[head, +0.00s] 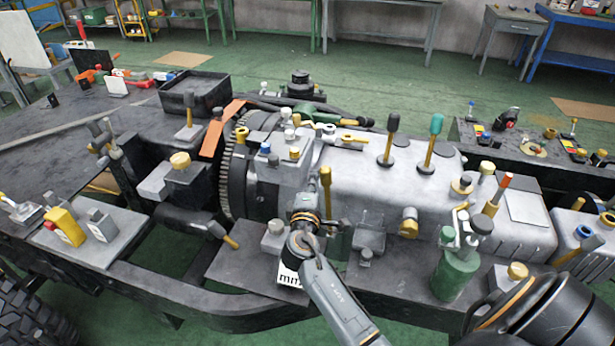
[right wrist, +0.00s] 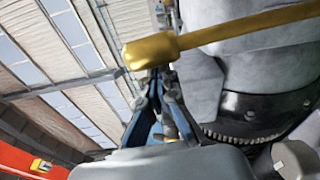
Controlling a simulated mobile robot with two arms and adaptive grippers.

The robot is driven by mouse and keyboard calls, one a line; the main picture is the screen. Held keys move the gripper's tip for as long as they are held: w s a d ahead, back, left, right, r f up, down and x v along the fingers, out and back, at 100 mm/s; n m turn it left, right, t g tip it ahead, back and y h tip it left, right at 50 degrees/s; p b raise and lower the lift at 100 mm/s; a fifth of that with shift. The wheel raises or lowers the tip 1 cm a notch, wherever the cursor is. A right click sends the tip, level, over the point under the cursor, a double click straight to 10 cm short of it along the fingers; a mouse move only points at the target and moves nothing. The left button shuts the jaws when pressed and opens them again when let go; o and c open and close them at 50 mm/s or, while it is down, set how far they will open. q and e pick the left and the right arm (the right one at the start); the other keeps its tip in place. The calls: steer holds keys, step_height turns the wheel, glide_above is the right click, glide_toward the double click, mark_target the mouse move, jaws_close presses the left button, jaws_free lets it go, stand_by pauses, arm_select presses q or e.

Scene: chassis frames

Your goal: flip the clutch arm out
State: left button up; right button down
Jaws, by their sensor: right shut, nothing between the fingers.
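A yellow lever (head: 326,200) with a thick yellow end stands in front of the grey gearbox housing (head: 365,180), just right of my right gripper (head: 308,193). I take this lever to be the clutch arm. In the right wrist view the yellow lever (right wrist: 240,26) crosses the top, its thick end on the left. The right gripper's fingertips (right wrist: 158,73) are closed together with nothing between them, right at the underside of that end. I cannot tell whether they touch it. My left gripper is not in view.
A toothed flywheel ring (head: 232,170) stands left of the gripper. A green cylinder (head: 455,273) with levers stands to the right. Two tall levers, black-topped (head: 390,135) and green-topped (head: 432,140), rise from the housing. A dark chassis rail (head: 215,302) runs along the front.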

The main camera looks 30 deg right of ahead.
steer(key=shift+w, duration=0.1)
steer(key=s+d+f+m+b, duration=0.1)
steer(key=s+d+m+b, duration=0.5)
steer(key=s, duration=0.4)
steer(key=d+b, duration=0.1)
steer(key=d, duration=0.1)
steer(key=shift+s+d+f+m+t+h, duration=0.15)
steer(key=shift+d+m+t+h, duration=0.15)
steer(key=shift+t, duration=0.1)
steer(key=shift+d+f, duration=0.1)
